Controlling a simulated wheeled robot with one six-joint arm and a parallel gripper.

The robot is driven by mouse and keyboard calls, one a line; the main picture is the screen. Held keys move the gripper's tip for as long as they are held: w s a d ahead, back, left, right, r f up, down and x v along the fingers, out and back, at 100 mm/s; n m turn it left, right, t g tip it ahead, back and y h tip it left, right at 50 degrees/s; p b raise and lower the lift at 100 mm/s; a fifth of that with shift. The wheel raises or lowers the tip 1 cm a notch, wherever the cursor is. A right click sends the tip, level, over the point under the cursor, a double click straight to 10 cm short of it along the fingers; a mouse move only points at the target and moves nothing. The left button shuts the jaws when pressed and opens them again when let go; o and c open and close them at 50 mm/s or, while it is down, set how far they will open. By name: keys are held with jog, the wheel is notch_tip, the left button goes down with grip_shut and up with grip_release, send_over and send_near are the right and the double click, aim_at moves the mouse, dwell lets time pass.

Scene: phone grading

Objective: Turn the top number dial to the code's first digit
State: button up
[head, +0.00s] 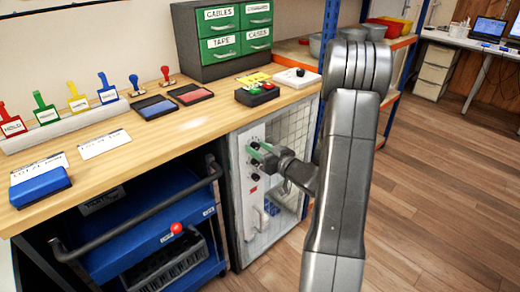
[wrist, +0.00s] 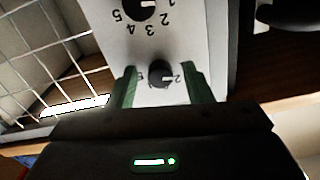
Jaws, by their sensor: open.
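A pale control panel (head: 250,190) with black number dials is on the front of a mesh-sided cabinet under the bench. My gripper (head: 262,152) is at the panel's upper part, its green fingers partly hiding the dials there. In the wrist view my gripper (wrist: 159,70) is open, with one finger on each side of a small black dial (wrist: 160,75). I cannot tell whether the fingers touch it. A larger black dial (wrist: 138,8) is cut by the top edge. Printed digits around both appear upside down. The code is not readable.
Wire mesh (wrist: 50,70) lies left of the panel in the wrist view. The wooden bench (head: 130,150) above carries stamps, ink pads and cards. A blue cart (head: 150,240) with a dark handle stands left of the cabinet. The floor at right is clear.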

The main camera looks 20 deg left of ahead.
jog(key=c, duration=1)
